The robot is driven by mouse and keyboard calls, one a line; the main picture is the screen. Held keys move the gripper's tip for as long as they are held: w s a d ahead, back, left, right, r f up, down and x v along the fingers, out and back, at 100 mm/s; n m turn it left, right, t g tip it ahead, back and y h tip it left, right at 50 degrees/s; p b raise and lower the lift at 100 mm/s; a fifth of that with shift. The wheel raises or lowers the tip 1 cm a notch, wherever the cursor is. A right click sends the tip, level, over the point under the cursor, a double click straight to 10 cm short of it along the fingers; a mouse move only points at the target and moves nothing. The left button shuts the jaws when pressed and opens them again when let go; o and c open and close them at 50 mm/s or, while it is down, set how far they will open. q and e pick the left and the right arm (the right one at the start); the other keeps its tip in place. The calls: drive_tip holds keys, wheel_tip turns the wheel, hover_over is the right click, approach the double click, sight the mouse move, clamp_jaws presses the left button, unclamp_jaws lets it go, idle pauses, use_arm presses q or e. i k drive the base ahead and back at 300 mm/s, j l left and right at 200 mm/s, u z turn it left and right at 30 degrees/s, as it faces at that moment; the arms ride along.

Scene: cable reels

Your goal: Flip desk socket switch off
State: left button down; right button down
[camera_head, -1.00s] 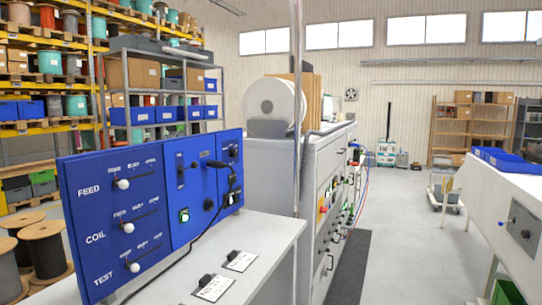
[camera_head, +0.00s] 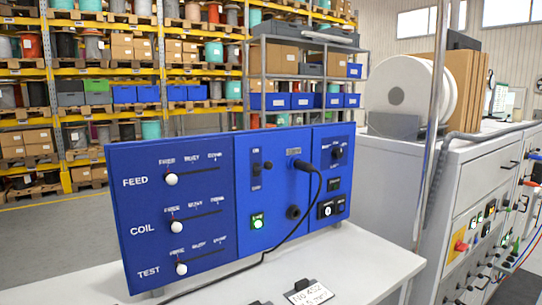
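A blue control panel (camera_head: 215,245) stands upright on a white desk (camera_head: 350,262). It has three sliders with white knobs labelled FEED, COIL and TEST. Its middle section has a black switch (camera_head: 256,174) in a vertical slot, a lit green button (camera_head: 257,222) and a black plug with a cable (camera_head: 304,166). Its right section has a black knob (camera_head: 337,153), a small black switch (camera_head: 333,184) and a black socket-like unit (camera_head: 331,207) with a white part. I cannot tell which one is the desk socket switch, or its position. Neither gripper is in view.
The black cable (camera_head: 290,238) hangs across the panel front onto the desk. A metal post (camera_head: 432,130) and a grey machine cabinet (camera_head: 485,180) with a white reel (camera_head: 408,88) stand right. Shelves (camera_head: 120,75) fill the back.

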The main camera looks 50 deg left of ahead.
sight(269, 165)
drive_tip(key=i+u, duration=0.65)
drive_tip(key=u, duration=0.2)
drive_tip(key=i+l+u, duration=0.15)
drive_tip(key=i+u, duration=0.3)
drive_tip(key=i+l+u, duration=0.1)
drive_tip(key=u, duration=0.15)
drive_tip(key=i+l+u, duration=0.1)
drive_tip(key=i+u, duration=0.2)
